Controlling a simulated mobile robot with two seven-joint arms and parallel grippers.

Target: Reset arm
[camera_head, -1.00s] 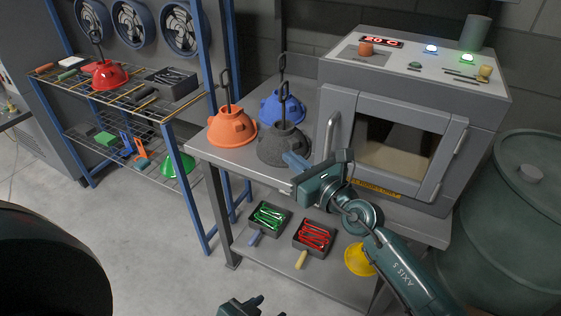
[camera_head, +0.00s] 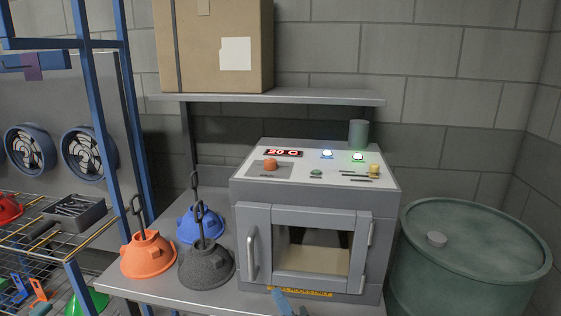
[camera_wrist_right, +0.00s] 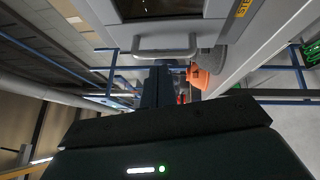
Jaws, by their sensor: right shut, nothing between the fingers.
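My right gripper (camera_head: 282,300) shows only as a blue-grey tip at the bottom edge of the head view, in front of the oven. In the right wrist view its dark shut fingers (camera_wrist_right: 157,88) point toward the oven door handle, with nothing held. I cannot tell the exact gap to the handle. The oven (camera_head: 315,215) stands on the bench with its door closed. An orange hood (camera_head: 148,257), a dark grey hood (camera_head: 206,268) and a blue hood (camera_head: 200,225) stand left of it, each with an upright hook. My left gripper is out of view.
The metal bench (camera_head: 150,298) carries the hoods and oven. A green barrel (camera_head: 470,255) stands at the right. A cardboard box (camera_head: 215,50) sits on the shelf (camera_head: 320,97) above. A blue-framed rack (camera_head: 95,130) stands at the left.

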